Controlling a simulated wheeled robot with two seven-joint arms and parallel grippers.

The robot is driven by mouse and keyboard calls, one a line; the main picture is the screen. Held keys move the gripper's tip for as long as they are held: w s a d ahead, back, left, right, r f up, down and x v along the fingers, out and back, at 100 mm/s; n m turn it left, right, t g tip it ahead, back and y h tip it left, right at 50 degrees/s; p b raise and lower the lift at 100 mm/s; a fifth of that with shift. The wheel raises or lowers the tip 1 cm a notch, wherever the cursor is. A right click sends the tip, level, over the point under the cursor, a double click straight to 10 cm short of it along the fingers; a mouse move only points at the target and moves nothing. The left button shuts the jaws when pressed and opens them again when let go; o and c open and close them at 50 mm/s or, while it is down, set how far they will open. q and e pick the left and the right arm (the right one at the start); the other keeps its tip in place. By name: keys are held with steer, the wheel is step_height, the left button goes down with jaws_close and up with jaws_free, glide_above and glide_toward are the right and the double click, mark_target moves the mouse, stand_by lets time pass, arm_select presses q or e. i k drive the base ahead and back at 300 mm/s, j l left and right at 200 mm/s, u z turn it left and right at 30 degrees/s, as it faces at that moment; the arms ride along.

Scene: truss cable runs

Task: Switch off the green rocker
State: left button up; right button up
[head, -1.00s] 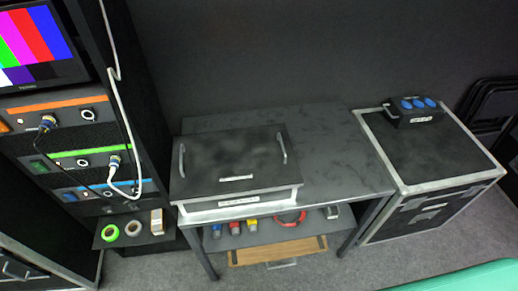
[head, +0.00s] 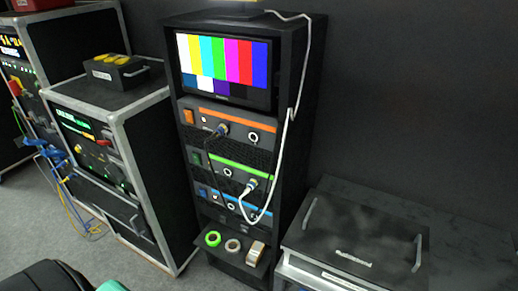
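The green rocker (head: 197,158) is a small green switch at the left end of the green-striped unit (head: 232,171) in the tall black rack. That unit is the middle one of three, between an orange-striped unit (head: 222,124) and a blue-striped unit (head: 240,208). A cable plug (head: 251,184) sits in the green-striped unit's front, right of the rocker. The rocker's tilt is too small to make out. Neither of my grippers is in view.
A monitor (head: 222,66) with colour bars sits above the units. A white cable (head: 287,140) hangs down the rack's right side. A small shelf (head: 231,252) with tape rolls juts out below. A flight case (head: 125,125) stands left, a lidded box (head: 352,240) right.

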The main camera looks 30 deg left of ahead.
mark_target(196, 160)
steer(key=u, duration=1.45)
